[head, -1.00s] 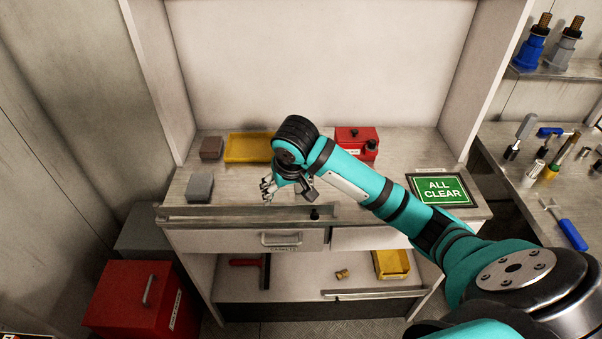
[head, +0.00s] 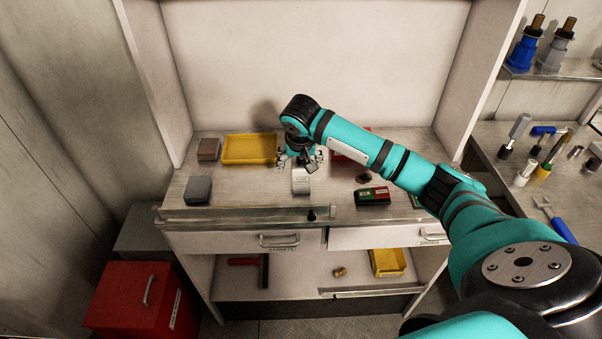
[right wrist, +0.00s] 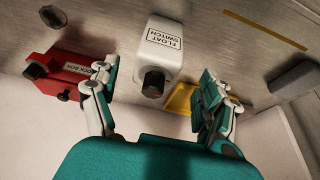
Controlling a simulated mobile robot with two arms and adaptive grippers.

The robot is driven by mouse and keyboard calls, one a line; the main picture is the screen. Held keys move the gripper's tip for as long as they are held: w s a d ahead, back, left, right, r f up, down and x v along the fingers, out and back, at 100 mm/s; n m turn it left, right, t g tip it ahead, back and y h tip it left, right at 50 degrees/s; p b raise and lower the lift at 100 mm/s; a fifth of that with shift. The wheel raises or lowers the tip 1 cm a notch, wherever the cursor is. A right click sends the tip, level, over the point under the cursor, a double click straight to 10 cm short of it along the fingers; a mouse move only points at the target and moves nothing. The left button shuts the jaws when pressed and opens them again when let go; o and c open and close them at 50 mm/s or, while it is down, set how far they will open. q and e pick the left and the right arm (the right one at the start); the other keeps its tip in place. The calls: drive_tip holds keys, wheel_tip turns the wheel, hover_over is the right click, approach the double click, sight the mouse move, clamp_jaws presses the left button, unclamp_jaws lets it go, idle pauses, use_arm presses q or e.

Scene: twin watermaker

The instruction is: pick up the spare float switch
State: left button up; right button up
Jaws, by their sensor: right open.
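The float switch (head: 301,182) is a white block with a printed label, standing on the worktop of the bench. In the right wrist view the float switch (right wrist: 170,42) reads FLOAT SWITCH and has a dark knob-like end facing the gripper. My right gripper (head: 300,160) is open and empty, just behind the float switch in the head view. In the right wrist view its spread fingers (right wrist: 158,82) flank the switch's dark end, with visible gaps on both sides. My left gripper is not in view.
A yellow tray (head: 249,150) and brown block (head: 208,149) lie at the back left, a grey block (head: 198,190) nearer. The red lock box (right wrist: 75,75) is right of the gripper in the head view, mostly behind my arm. A red-green block (head: 372,196) lies nearer.

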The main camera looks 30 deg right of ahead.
sight(301, 173)
drive_tip(key=shift+w+d+f, duration=0.1)
drive_tip(key=shift+w+f, duration=0.1)
drive_tip(key=shift+f, duration=0.45)
drive_tip(key=x, duration=0.1)
drive_tip(key=p+x, duration=0.1)
drive_tip(key=x, duration=0.2)
drive_tip(key=shift+s+d+f+p, duration=0.15)
drive_tip(key=shift+s+p, duration=0.1)
drive_tip(key=shift+p, duration=0.15)
drive_tip(key=shift+w+f, duration=0.2)
drive_tip(key=shift+f, duration=0.35)
drive_tip(key=shift+d, duration=0.1)
drive_tip(key=c, duration=1.5)
